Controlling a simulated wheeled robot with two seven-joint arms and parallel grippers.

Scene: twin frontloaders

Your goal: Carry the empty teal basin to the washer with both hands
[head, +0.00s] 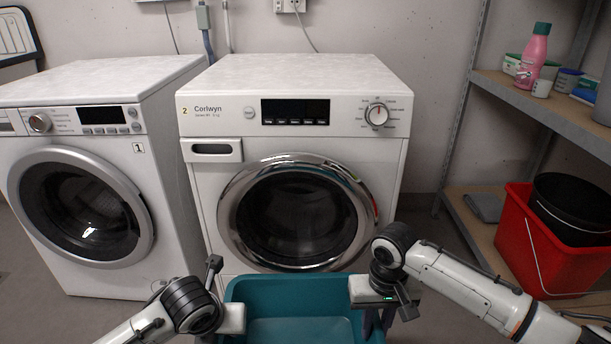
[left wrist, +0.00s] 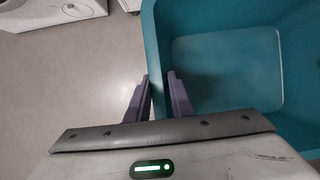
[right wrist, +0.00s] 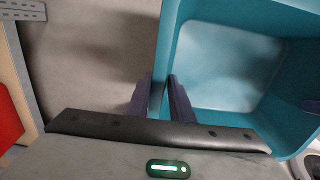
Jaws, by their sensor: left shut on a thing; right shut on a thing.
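The teal basin (head: 294,289) is at the bottom middle of the head view, in front of the washer marked 2 (head: 213,255). It looks empty inside. My left gripper (left wrist: 159,88) is shut on the basin's rim, one finger inside and one outside, in the left wrist view. My right gripper (right wrist: 160,92) is shut on the opposite rim the same way in the right wrist view. The basin also shows in the left wrist view (left wrist: 226,68) and the right wrist view (right wrist: 232,62). The washer's round door (head: 300,212) is closed.
A second washer marked 1 (head: 82,205) stands at the left, its door closed. At the right a metal shelf (head: 540,107) holds a pink bottle (head: 533,58) and small tubs. A red bucket (head: 548,250) with a black bucket (head: 570,205) in it is below. Grey floor (left wrist: 70,75) shows beside the basin.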

